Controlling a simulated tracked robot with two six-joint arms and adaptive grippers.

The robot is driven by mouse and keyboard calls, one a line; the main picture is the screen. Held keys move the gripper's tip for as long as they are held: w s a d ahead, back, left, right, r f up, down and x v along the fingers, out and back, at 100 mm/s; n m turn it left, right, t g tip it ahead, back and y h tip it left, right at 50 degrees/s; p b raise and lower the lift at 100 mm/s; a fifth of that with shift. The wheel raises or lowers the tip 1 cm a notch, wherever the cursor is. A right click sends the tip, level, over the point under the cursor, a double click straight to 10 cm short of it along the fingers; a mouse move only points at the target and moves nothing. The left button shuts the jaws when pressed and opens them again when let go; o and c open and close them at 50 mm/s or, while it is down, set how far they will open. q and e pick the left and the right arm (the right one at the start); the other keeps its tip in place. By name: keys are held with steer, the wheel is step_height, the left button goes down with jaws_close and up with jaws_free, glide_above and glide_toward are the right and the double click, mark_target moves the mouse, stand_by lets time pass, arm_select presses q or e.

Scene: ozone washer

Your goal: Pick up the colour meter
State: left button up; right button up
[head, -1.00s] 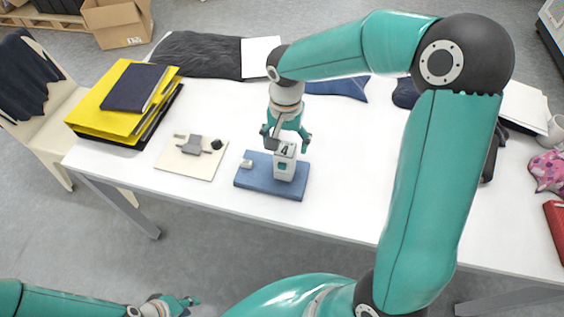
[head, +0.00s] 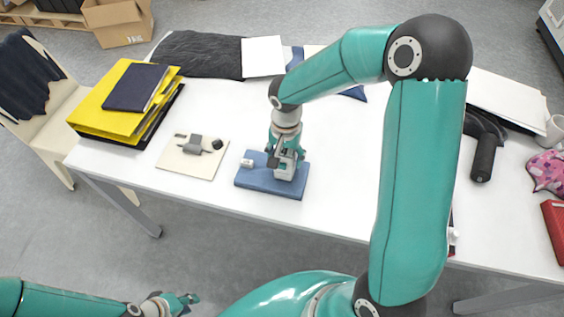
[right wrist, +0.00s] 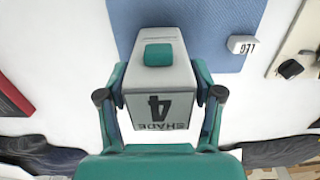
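The colour meter, taken to be the white box marked "4 SHADE" (right wrist: 157,105) with a teal patch, stands upright on the blue mat (head: 254,178). It also shows in the head view (head: 284,172), partly covered by my right gripper. My right gripper (head: 285,155) is low over it. In the right wrist view its two fingers (right wrist: 159,80) lie along both sides of the box, very close; I cannot tell whether they press on it. My left gripper (head: 188,301) is small at the lower left, away from the table, and its opening is unclear.
A small white block marked "LEG" (right wrist: 242,45) is on the mat beside the box. Left of the mat is a cream board (head: 177,162) with a grey device (head: 195,147). Yellow folders (head: 105,112) lie further left.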

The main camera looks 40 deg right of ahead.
jaws_close()
steer(key=shift+r, duration=0.15)
